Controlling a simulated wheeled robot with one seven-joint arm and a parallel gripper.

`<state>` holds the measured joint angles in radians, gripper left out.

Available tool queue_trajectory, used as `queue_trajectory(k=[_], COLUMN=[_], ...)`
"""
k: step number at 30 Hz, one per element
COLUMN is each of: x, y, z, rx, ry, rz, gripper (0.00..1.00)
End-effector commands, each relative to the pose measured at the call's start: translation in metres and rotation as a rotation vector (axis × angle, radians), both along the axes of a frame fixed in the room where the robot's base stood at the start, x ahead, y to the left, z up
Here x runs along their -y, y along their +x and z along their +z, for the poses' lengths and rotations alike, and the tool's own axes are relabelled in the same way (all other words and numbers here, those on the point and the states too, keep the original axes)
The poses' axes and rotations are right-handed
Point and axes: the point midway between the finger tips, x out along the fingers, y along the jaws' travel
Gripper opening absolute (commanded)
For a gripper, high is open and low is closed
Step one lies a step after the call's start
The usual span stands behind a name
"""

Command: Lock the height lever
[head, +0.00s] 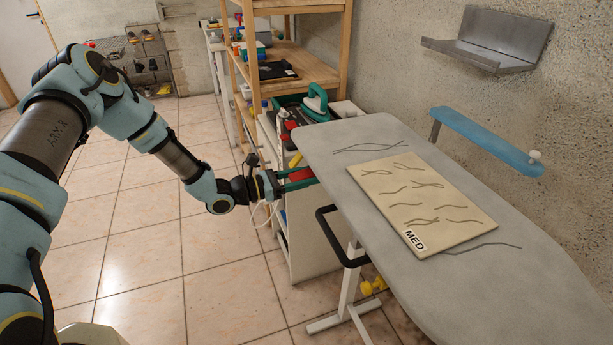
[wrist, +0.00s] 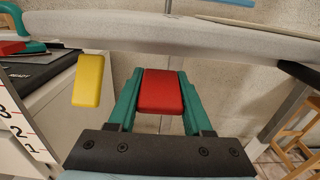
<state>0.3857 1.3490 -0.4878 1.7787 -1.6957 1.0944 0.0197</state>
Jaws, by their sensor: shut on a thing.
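The red lever also shows between the fingers in the head view (head: 299,174). A yellow lever (wrist: 88,80) hangs to the left of the fingers in the wrist view, apart from them. It shows in the head view (head: 295,160) just above the gripper. The levers' upper ends and mounts are hidden, and I cannot tell whether the red one is locked.
A beige pad (head: 425,200) marked MED lies on the board. A black bar handle (head: 333,240) sticks out at the board's near side. A white cabinet (head: 312,235) stands close behind the gripper, by a wooden shelf (head: 345,45). Tiled floor (head: 215,285) is clear at left.

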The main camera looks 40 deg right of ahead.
Motion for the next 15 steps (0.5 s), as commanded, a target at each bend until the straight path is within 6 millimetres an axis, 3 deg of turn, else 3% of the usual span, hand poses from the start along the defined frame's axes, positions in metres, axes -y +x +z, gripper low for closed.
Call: queue_trajectory(k=[15], x=[-0.0010], y=[0.0005], z=[0.0030], rx=[0.042], ry=[0.104], rz=[0.000], gripper=[0.00])
